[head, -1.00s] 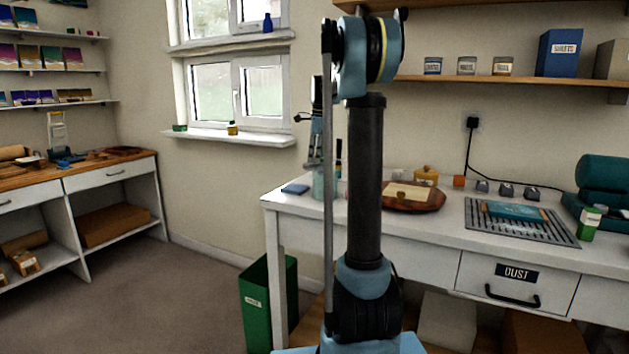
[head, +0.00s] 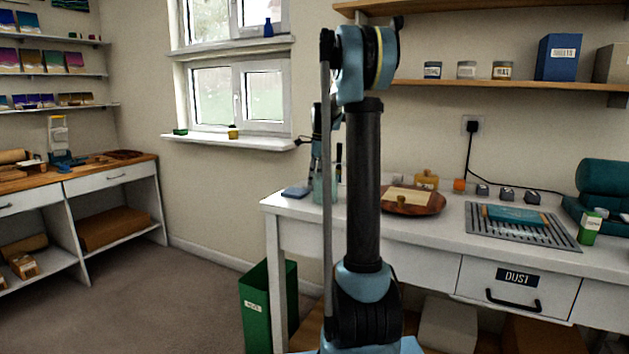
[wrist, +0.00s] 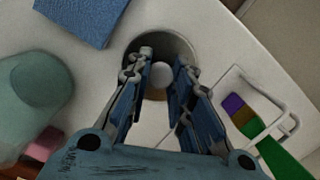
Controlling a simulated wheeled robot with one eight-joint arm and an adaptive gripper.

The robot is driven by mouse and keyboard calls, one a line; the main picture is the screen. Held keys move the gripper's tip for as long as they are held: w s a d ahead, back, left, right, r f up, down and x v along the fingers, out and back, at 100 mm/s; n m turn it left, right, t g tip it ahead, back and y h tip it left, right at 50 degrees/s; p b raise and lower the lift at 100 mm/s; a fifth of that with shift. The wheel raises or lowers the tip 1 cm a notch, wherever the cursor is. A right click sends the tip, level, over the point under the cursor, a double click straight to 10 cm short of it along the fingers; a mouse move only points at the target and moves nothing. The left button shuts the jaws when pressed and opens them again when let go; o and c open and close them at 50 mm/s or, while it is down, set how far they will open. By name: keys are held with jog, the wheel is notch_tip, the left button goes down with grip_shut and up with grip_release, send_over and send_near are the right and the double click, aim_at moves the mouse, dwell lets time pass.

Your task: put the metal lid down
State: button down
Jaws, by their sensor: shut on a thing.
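The metal lid (wrist: 163,42) is a round grey disc with a pale round knob (wrist: 161,75), in the upper middle of the wrist view. My gripper (wrist: 161,68) is shut on the lid, with its two blue-grey fingers on either side of the knob. The fingers hide parts of the disc. The white table top (wrist: 100,85) lies around and below it. I cannot tell whether the lid touches the table. In the head view my own arm hides the lid and most of the gripper.
A blue flat block (wrist: 85,15) lies close to the lid at upper left; it also shows in the head view (head: 297,192). A teal vessel (wrist: 38,85) stands at left. A white wire frame (wrist: 268,100) and green-purple item (wrist: 258,130) are at right.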

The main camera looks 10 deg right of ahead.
jog(key=c, duration=1.4)
grip_release()
jog(key=r, duration=0.4)
jog(key=d+r, duration=0.1)
jog(key=r, duration=0.7)
jog(key=shift+s+d, duration=0.15)
jog(key=shift+s, duration=0.05)
